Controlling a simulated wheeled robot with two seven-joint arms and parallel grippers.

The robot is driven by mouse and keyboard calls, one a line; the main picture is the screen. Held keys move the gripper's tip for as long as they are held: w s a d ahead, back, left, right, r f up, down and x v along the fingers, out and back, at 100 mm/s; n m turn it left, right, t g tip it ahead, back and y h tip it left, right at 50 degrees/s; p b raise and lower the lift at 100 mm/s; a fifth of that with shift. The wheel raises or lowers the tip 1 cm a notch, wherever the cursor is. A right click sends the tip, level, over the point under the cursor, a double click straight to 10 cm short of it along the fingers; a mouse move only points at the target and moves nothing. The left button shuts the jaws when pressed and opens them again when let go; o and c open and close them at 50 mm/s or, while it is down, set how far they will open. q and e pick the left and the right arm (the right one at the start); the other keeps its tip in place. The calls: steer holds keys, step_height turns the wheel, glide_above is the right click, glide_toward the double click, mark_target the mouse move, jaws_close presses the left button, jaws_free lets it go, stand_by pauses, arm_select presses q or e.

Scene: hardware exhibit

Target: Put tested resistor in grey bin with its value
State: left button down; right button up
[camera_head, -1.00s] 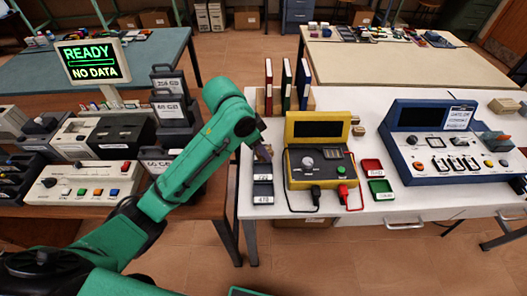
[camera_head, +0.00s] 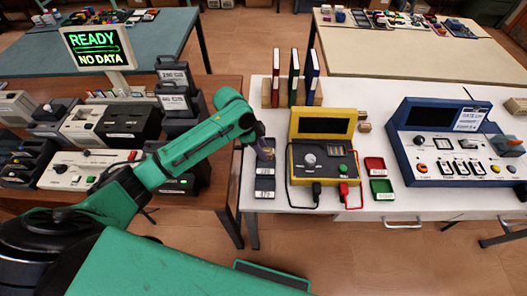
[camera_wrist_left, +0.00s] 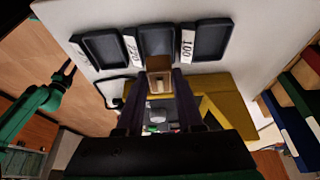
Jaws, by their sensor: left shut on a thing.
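My left gripper (camera_head: 265,151) is at the row of small grey bins on the white table, left of the yellow tester (camera_head: 293,172). In the left wrist view its fingers (camera_wrist_left: 158,92) are shut on a small tan resistor (camera_wrist_left: 158,80), near the lower edge of the middle bin (camera_wrist_left: 157,38). That bin's label reads like 220. The bin to its right (camera_wrist_left: 211,41) is labelled 100, and the label of the left bin (camera_wrist_left: 103,47) is hard to read. In the head view the front bin (camera_head: 264,183) shows clearly; the gripper hides the back one.
A red tray (camera_head: 374,164) and a green tray (camera_head: 380,187) lie right of the tester, with a blue console (camera_head: 440,150) beyond. Upright books (camera_head: 294,78) stand behind. A screen (camera_head: 98,48) on the brown table reads READY, NO DATA.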

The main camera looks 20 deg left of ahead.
arm_select(q)
step_height(320, 180, down, 2)
steer(key=shift+f, duration=0.1)
arm_select(e)
steer(key=shift+d+r, duration=0.15)
steer(key=shift+d, duration=0.1)
arm_select(q)
steer(key=shift+f, duration=0.15)
steer(key=shift+f, duration=0.35)
arm_select(e)
steer(key=shift+d, duration=0.1)
arm_select(q)
steer(key=shift+f, duration=0.1)
arm_select(e)
steer(key=shift+f, duration=0.2)
arm_select(q)
steer(key=c, duration=0.5)
jaws_free()
steer(key=shift+c, duration=0.2)
